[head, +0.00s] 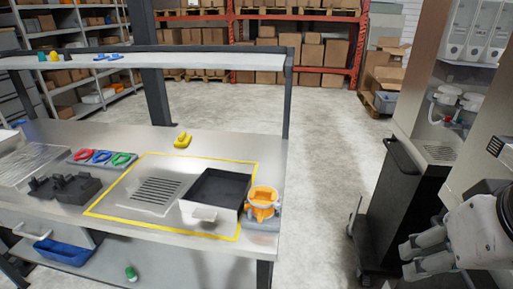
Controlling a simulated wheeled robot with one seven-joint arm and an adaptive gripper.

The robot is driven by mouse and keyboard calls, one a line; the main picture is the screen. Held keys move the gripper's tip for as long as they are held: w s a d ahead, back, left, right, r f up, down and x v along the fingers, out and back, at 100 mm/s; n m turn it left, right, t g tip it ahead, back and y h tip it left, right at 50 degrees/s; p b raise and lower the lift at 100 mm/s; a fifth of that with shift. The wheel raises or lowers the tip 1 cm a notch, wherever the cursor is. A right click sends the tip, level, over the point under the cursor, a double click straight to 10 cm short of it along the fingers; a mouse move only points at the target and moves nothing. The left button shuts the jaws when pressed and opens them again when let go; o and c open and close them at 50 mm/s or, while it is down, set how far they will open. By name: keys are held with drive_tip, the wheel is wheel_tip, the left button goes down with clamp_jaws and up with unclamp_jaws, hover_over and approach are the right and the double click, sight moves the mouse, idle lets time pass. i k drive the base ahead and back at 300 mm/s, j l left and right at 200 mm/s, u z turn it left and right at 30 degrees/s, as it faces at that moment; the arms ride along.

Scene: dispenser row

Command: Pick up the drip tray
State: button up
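The drip tray (218,187) looks to be the open, dark-lined rectangular tray with a pale metal front and a small handle (205,213). It lies on the workbench inside a yellow outline, at the right. A slotted metal grille (158,190) lies beside it on the left, apart from it. My gripper (408,261) is at the lower right, off the bench and far from the tray. Its pale fingers point left. Nothing is seen held between them, but the view does not show clearly how far apart they are.
An orange ring-like fixture (263,201) stands close to the tray's right side. A yellow object (182,140) lies behind it. A dark block (64,187) and coloured rings (101,157) are at left. A dispenser cabinet (400,195) stands right, past clear floor (325,180).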

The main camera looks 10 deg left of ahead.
sight(220, 194)
drive_tip(key=j, duration=0.7)
drive_tip(key=j+u, duration=0.15)
drive_tip(key=j, duration=0.55)
drive_tip(key=i+j, duration=0.1)
drive_tip(key=j, duration=0.6)
drive_tip(key=j+u, duration=0.15)
drive_tip(key=j, duration=0.55)
drive_tip(key=i+j, duration=0.15)
drive_tip(key=j, duration=0.55)
drive_tip(key=k+u, duration=0.05)
